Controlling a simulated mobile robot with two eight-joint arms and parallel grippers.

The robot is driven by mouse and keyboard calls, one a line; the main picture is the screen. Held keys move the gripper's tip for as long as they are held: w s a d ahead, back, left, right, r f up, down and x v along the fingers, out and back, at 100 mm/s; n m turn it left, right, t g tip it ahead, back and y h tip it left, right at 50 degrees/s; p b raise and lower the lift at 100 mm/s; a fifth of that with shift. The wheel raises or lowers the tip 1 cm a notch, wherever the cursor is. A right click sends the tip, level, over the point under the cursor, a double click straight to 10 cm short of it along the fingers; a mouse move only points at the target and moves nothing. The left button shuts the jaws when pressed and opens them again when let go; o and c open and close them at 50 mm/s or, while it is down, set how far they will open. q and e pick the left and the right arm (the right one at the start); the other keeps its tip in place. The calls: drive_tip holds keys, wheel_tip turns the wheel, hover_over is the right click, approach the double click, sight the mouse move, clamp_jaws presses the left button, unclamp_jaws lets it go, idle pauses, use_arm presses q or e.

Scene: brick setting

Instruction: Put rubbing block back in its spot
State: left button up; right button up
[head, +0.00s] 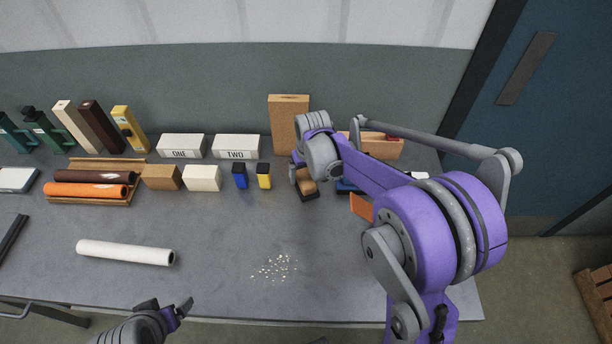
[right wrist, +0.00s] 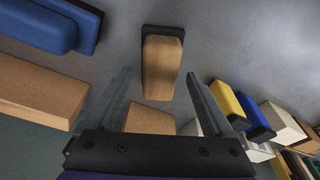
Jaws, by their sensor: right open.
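The rubbing block, which I take to be the wooden-topped block with a dark base (head: 307,187), lies on the grey bench right below my right gripper (head: 300,176). In the right wrist view the block (right wrist: 161,68) lies ahead of and between the spread fingers of my right gripper (right wrist: 159,78). The gripper is open and empty; I cannot tell whether a finger touches the block. My right arm hides part of the bench around it. My left gripper (head: 172,309) is low at the front edge, away from the block, and its jaw gap is unclear.
A tall wooden block (head: 288,118) stands behind. Yellow (head: 264,176) and blue (head: 239,176) blocks stand to the left, near white blocks ONE (head: 182,147) and TWO (head: 236,147). Pale crumbs (head: 273,268) and a white roll (head: 125,252) lie in front. The front middle is mostly clear.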

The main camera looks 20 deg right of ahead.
wheel_tip(320, 180, up, 10)
drive_tip(key=s, duration=0.2)
drive_tip(key=shift+p, duration=0.35)
